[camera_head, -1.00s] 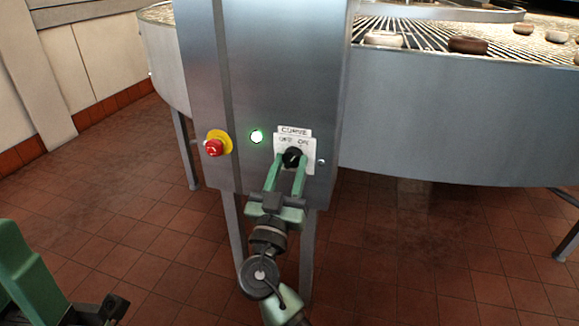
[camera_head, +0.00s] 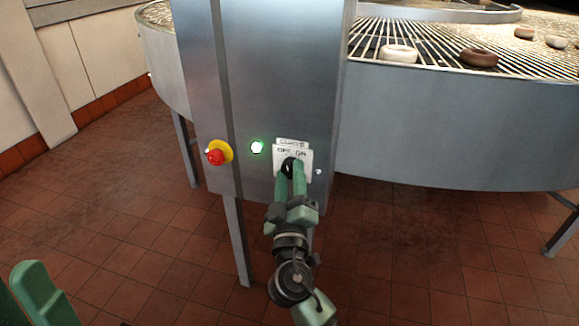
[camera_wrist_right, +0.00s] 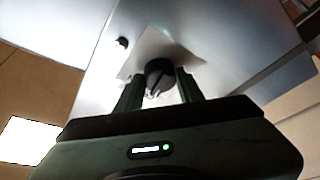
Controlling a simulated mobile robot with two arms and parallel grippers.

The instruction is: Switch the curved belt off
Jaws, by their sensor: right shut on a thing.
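The curved belt's switch is a black rotary knob (camera_wrist_right: 160,76) on a white plate (camera_head: 306,158) marked CURVE, OFF and ON, on a steel cabinet (camera_head: 275,70). My right gripper (camera_head: 290,172) is shut on the knob, one finger on each side of it in the right wrist view. The fingers hide most of the knob in the head view, so its exact setting is hard to read. A lamp (camera_head: 257,147) left of the plate glows green. Part of my left arm (camera_head: 40,295) shows at the lower left; its fingertips cannot be made out.
A red emergency button (camera_head: 215,157) on a yellow base sits left of the lamp. The tiled floor (camera_head: 420,260) in front is clear.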

